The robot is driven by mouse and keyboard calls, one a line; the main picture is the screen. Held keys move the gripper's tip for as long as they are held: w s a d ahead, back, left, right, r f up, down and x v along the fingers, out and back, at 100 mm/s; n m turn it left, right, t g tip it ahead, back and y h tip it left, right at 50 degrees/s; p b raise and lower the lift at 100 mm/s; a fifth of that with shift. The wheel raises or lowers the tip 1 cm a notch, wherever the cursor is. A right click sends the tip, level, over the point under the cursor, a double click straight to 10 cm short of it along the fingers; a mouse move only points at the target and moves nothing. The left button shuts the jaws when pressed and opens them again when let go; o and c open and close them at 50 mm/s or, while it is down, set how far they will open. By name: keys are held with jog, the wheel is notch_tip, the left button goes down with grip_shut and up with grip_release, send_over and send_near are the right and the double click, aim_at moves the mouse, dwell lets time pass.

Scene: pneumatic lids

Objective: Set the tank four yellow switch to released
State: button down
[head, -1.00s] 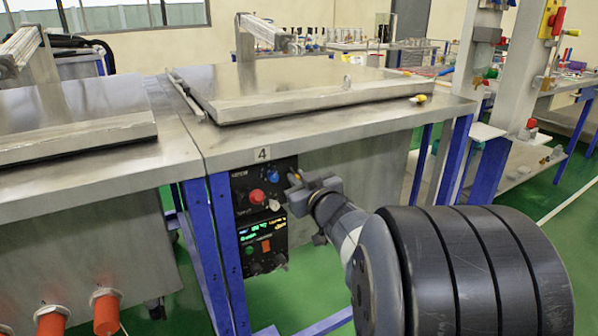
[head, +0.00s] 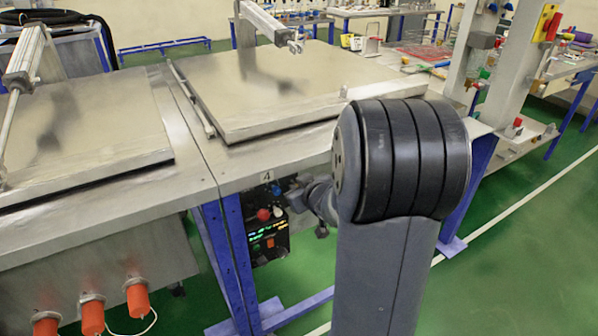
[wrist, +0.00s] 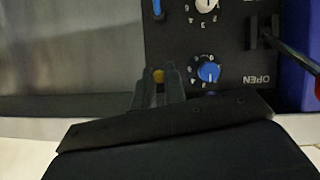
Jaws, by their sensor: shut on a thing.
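The yellow switch (wrist: 158,76) shows as a small yellow patch between my gripper's fingertips in the wrist view. My gripper (wrist: 158,88) is shut on it, and the fingers hide most of it, so I cannot tell its position. The tank four control panel (head: 254,232) is black and sits under the label 4 (head: 267,176) at the tank's front. In the head view my gripper (head: 296,194) is at the panel's upper right and the yellow switch is not clearly visible.
A blue knob (wrist: 209,73) with numbers around it is close beside my fingers. A red knob (head: 263,214) is also on the panel. Above is the closed metal lid (head: 290,90) of tank four. Orange plugs (head: 138,298) stick out of the neighbouring tank.

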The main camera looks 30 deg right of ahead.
jog(key=shift+w+r+g+p, duration=0.1)
jog(key=shift+r+g+p, duration=0.55)
jog(key=shift+p, duration=2.4)
jog(key=shift+r+g+p, duration=0.3)
jog(key=shift+g+p, duration=0.65)
jog(key=shift+p, duration=2.75)
jog(key=g+p, duration=0.1)
jog(key=p, duration=0.2)
jog(key=shift+w, duration=0.15)
jog(key=shift+f+g+p, duration=0.2)
jog(key=shift+g+p, duration=0.1)
jog(key=shift+p, duration=0.45)
jog(key=c, duration=1.5)
grip_release()
jog(key=p+v, duration=0.4)
jog(key=v, duration=0.6)
jog(key=shift+s+a+r, duration=0.1)
jog(key=shift+s+r, duration=0.1)
jog(key=shift+r, duration=0.15)
jog(key=shift+f, duration=0.1)
